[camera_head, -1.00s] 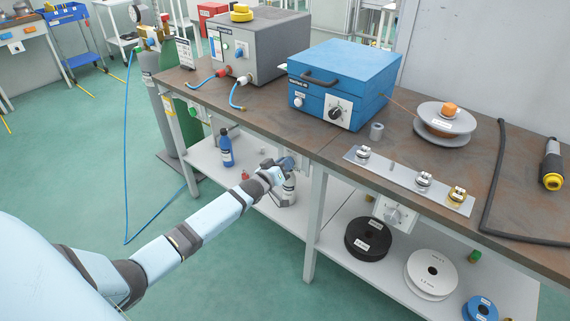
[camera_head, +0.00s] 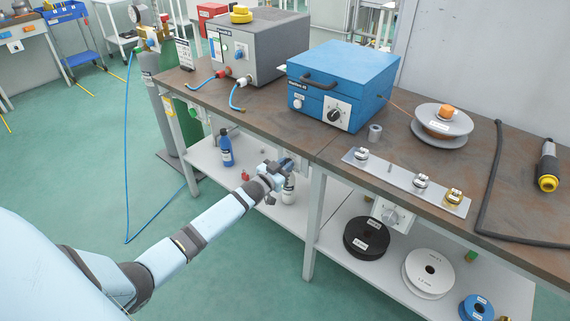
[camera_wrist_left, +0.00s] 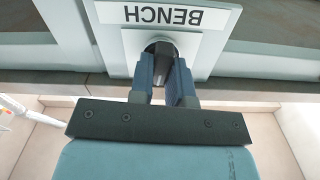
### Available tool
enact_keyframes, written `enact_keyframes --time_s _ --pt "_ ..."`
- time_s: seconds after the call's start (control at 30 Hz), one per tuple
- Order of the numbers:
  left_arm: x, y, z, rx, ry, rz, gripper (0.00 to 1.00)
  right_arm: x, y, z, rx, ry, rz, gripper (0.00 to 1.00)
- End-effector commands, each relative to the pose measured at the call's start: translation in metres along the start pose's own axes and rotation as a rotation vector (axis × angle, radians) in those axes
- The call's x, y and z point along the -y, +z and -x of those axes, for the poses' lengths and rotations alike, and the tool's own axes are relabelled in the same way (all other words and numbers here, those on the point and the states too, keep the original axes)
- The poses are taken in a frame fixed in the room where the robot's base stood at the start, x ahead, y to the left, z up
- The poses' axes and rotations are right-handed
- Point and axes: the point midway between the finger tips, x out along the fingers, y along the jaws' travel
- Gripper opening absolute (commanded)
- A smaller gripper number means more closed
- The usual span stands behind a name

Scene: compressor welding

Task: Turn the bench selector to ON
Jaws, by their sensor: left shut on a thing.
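The bench selector shows in the left wrist view as a dark round knob (camera_wrist_left: 161,47) on a pale plate, under a white label (camera_wrist_left: 168,16) that reads BENCH upside down. My left gripper (camera_wrist_left: 163,72) is shut on this knob, one finger on each side. In the head view my left gripper (camera_head: 282,168) is at the front of the workbench (camera_head: 258,121), just below the top's edge, and hides the selector there. The knob's pointing direction and any ON mark cannot be made out. My right gripper is not in view.
A blue bottle (camera_head: 226,150) and a white bottle (camera_head: 289,188) stand on the lower shelf near my left gripper. A bench leg (camera_head: 314,225) is to its right. A blue machine (camera_head: 343,82) and a grey machine (camera_head: 259,45) stand on top.

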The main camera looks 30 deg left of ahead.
Motion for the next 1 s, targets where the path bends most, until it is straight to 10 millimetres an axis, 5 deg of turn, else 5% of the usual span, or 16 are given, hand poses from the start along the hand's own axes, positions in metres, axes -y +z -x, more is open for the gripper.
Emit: enact_keyframes --time_s 0.5,1.0 --pt "-0.0021 0.0003 0.0000 -0.001 0.000 -0.336 0.00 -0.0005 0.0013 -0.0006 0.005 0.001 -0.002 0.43" --pt "-0.0025 0.0005 0.0001 -0.001 0.000 -0.398 0.00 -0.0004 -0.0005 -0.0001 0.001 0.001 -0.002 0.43"
